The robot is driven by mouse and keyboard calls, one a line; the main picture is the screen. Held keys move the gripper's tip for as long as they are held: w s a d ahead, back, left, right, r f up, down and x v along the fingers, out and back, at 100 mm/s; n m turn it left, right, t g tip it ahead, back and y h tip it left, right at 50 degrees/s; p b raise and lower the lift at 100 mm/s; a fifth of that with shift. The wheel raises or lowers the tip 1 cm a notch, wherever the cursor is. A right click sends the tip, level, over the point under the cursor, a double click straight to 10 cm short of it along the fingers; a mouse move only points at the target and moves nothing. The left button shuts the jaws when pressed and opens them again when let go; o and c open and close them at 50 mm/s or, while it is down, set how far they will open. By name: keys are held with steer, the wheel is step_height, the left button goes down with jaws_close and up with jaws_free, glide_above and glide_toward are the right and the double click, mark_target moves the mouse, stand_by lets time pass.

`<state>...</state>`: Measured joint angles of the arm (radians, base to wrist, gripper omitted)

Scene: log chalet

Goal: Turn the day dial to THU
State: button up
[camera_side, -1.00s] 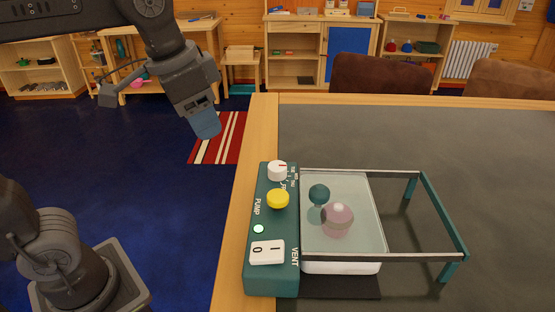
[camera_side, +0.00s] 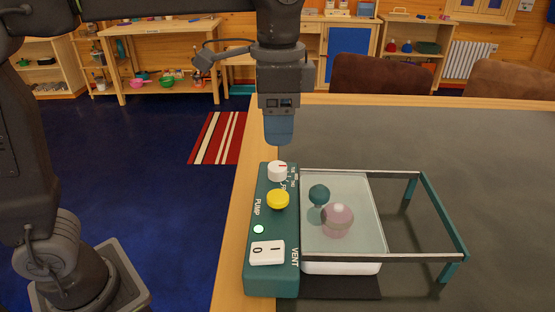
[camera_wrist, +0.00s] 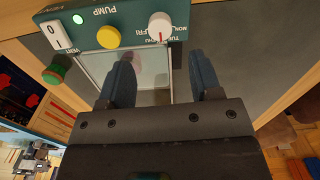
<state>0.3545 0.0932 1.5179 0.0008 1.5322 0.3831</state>
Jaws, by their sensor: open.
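The day dial (camera_side: 278,170) is a white round knob at the far end of a teal control box (camera_side: 272,283). It also shows in the wrist view (camera_wrist: 160,24), with a red mark pointing down the picture, between the labels TUE and THU; any label there is too small to read. My gripper (camera_side: 278,143) hangs just above the dial, fingers pointing down. In the wrist view my gripper (camera_wrist: 160,56) is open, its two blue fingers apart and empty, not touching the dial.
The box also carries a yellow button (camera_side: 278,198), a green light (camera_side: 258,229) and a white rocker switch (camera_side: 267,252). Beside it, a glass-topped tray (camera_side: 341,267) and a teal-legged frame (camera_side: 440,215) stand on the table. The grey tabletop (camera_side: 500,170) is clear to the right.

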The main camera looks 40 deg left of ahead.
mark_target(277, 166)
step_height(277, 166, down, 8)
steer(key=shift+r, duration=0.15)
stand_by(0.3)
steer(key=c, duration=0.9)
